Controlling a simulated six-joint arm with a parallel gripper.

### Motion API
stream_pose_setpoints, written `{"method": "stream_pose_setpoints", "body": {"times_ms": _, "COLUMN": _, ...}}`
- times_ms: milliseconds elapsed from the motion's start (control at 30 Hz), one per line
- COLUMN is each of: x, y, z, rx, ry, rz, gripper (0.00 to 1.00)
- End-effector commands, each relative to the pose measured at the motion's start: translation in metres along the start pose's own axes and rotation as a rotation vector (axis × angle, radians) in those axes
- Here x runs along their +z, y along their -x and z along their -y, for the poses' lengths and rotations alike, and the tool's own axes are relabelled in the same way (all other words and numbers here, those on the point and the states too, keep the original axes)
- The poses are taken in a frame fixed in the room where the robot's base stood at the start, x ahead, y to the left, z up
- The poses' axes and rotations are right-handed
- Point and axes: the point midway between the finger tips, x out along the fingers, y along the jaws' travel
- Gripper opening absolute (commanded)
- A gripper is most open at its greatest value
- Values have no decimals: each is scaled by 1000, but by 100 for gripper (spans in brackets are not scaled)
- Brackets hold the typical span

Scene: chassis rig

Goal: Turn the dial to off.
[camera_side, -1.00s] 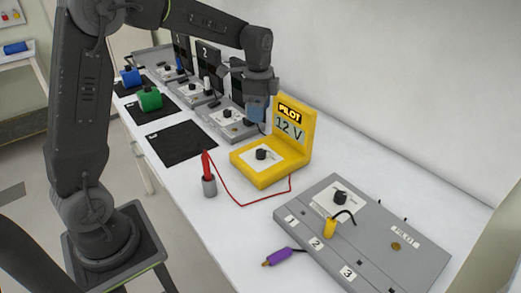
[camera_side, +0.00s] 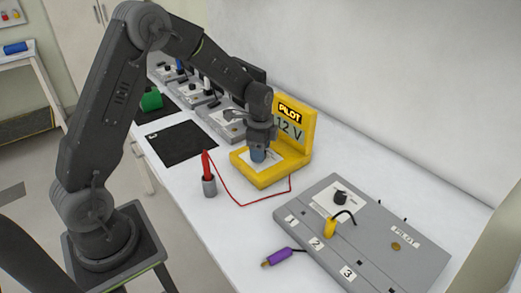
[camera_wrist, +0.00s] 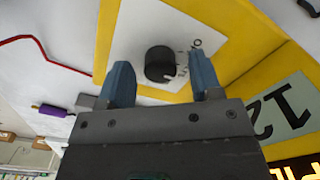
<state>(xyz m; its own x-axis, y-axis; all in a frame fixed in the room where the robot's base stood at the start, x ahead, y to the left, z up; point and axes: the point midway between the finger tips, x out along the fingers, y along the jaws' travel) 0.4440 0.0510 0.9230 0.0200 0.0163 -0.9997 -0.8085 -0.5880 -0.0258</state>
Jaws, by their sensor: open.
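The black dial (camera_wrist: 160,64) sits on a white plate (camera_wrist: 140,25) on the yellow PILOT unit (camera_side: 262,178), whose display reads 12 V. In the wrist view my gripper (camera_wrist: 161,78) is open, with one blue finger on each side of the dial and gaps visible between them. In the side view my gripper (camera_side: 258,155) is above the yellow unit's base and hides the dial. Small markings lie beside the dial in the wrist view, but I cannot read them clearly.
A red probe in a grey holder (camera_side: 209,186) stands left of the yellow unit, its red wire running to the unit. A grey PILOT box (camera_side: 375,265) with its own knob (camera_side: 340,198) and a purple plug (camera_side: 280,257) lie in front. A black mat (camera_side: 182,143) lies behind left.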

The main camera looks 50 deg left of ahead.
Motion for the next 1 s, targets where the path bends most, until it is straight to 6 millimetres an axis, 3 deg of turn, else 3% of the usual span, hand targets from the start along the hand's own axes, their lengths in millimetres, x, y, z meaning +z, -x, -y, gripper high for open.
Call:
{"method": "stream_pose_setpoints", "body": {"times_ms": 333, "x": 0, "y": -4, "z": 0, "rx": 0, "ry": 0, "rz": 0, "gripper": 59}}
{"method": "stream_pose_setpoints", "body": {"times_ms": 833, "x": 0, "y": -4, "z": 0, "rx": -1, "ry": 0, "rz": 0, "gripper": 12}}
{"method": "stream_pose_setpoints", "body": {"times_ms": 1000, "x": 0, "y": -4, "z": 0, "rx": -1, "ry": 5, "rz": 0, "gripper": 10}}
